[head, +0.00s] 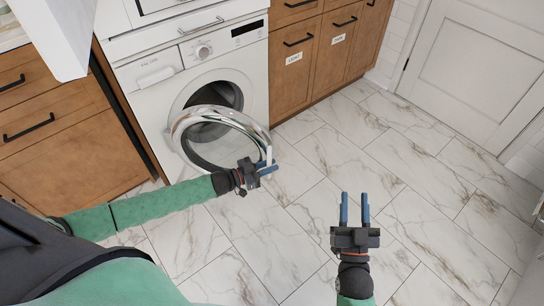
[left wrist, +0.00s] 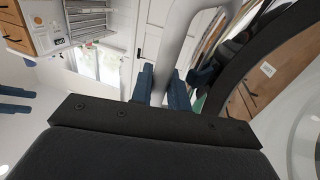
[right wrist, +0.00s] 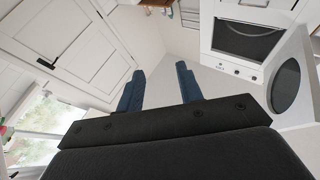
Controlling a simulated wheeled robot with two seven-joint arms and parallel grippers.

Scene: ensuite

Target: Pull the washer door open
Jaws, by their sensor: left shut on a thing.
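The white washer (head: 160,85) stands between wooden cabinets in the head view. Its round door (head: 187,122), with a chrome ring, is swung out from the drum opening (head: 215,96). My left gripper (head: 267,168) is at the free right edge of the door and is shut on the door's handle. In the left wrist view the pale handle bar (left wrist: 178,50) runs between the blue fingers (left wrist: 165,88). My right gripper (head: 354,208) is open and empty above the floor, with its two blue fingers apart; they also show in the right wrist view (right wrist: 160,90).
Wooden drawers (head: 60,130) flank the washer on the left, and wooden cabinets (head: 310,50) with black handles stand on its right. A white door (head: 475,75) is at the far right. The marble-tiled floor (head: 420,190) is clear in front and to the right.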

